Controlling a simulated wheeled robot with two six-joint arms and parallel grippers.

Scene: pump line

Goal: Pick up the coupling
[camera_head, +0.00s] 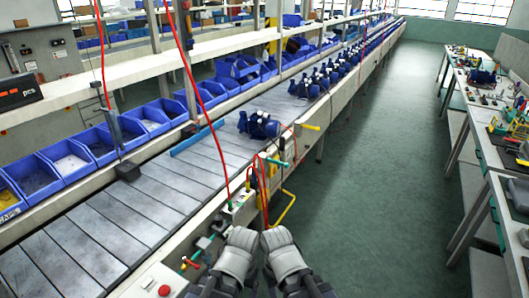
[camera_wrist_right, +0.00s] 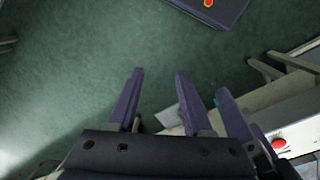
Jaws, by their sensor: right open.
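I cannot make out a coupling in either view. In the head view my two grey arms come in at the bottom middle, beside the conveyor's near edge, with no fingertips clearly visible. In the right wrist view my right gripper (camera_wrist_right: 159,88) has its two purple fingers apart, with nothing between them but green floor. Purple finger parts of my left gripper (camera_wrist_right: 243,115) show beside it at the right. Its opening is not clear.
The slatted conveyor (camera_head: 130,205) carries a blue pump (camera_head: 260,125), with more pumps farther back. Blue bins (camera_head: 70,160) line its far side. A workbench (camera_head: 481,130) with tools and small parts stands at the right. Green floor (camera_head: 385,180) lies open between.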

